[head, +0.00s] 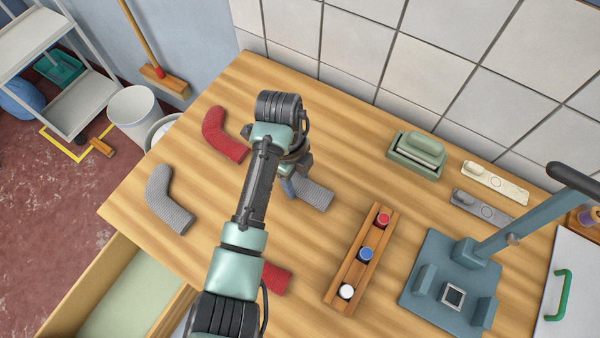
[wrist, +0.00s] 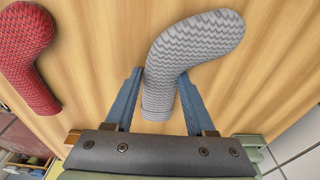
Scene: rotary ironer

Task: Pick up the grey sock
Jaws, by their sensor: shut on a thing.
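A grey knitted sock (head: 315,196) shows on the wooden table beside my gripper (head: 289,186), partly hidden by the arm. In the wrist view the same grey sock (wrist: 196,38) runs between the two blue fingers of my gripper (wrist: 160,78), which are shut on its straight leg part; its bent end reaches beyond the fingertips to the upper right. I cannot tell whether it is clear of the table. A second grey sock (head: 168,199) lies apart near the table's left edge.
A red sock (head: 223,136) lies left of my arm, and another red sock (head: 277,279) is partly behind it. A wooden rack with coloured buttons (head: 352,272), a blue-grey press (head: 430,285) and a green box (head: 415,163) stand to the right. A tiled wall (head: 370,45) bounds the back.

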